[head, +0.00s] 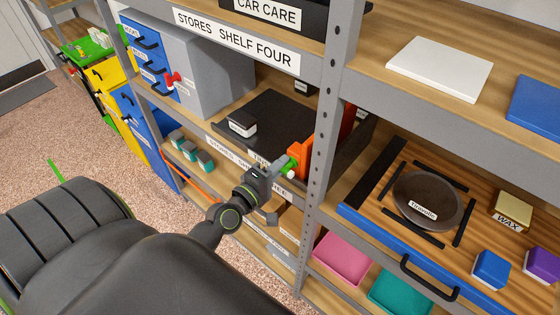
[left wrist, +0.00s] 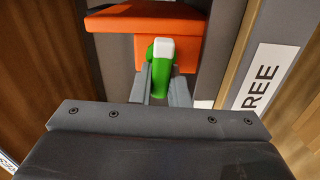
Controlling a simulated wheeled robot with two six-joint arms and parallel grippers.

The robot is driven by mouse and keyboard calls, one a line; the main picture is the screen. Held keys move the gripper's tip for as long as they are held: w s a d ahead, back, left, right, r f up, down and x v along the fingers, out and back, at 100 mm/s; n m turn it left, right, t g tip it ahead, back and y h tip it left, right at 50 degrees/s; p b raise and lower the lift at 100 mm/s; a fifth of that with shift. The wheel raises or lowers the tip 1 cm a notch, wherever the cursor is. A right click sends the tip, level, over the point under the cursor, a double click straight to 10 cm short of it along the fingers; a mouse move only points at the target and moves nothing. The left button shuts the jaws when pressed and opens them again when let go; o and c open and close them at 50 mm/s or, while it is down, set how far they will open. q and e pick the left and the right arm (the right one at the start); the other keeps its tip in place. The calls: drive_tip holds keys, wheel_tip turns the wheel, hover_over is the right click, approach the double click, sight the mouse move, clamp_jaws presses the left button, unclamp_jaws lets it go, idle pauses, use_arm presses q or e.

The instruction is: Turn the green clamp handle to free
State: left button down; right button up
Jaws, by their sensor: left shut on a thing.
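The green clamp handle (left wrist: 157,78) has a white end and stands in front of an orange clamp body (left wrist: 145,22) in the left wrist view. My left gripper (left wrist: 161,84) is shut on the handle, with one grey finger on each side of it. In the head view the orange clamp body (head: 300,157) sits by the shelf upright, and a little of the green handle (head: 291,163) shows at the tip of my left gripper (head: 281,170). The fingers partly hide the handle. A white label reading "FREE" (left wrist: 265,75) is to the right in the left wrist view. My right gripper is not in view.
A grey shelf upright (head: 326,130) stands just right of the clamp. A dark tray (head: 270,115) with a small box lies on the shelf behind. A wooden drawer with a blue front (head: 380,232) and black handle is at the right. Open floor lies left.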

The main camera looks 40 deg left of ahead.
use_arm(q)
drive_tip(key=shift+f+n, duration=0.1)
drive_tip(key=shift+n, duration=0.3)
drive_tip(key=c, duration=1.4)
unclamp_jaws()
drive_tip(key=s+a+b, duration=0.1)
drive_tip(key=s+b, duration=0.7)
drive_tip(key=s, duration=0.9)
drive_tip(key=shift+s+a, duration=0.2)
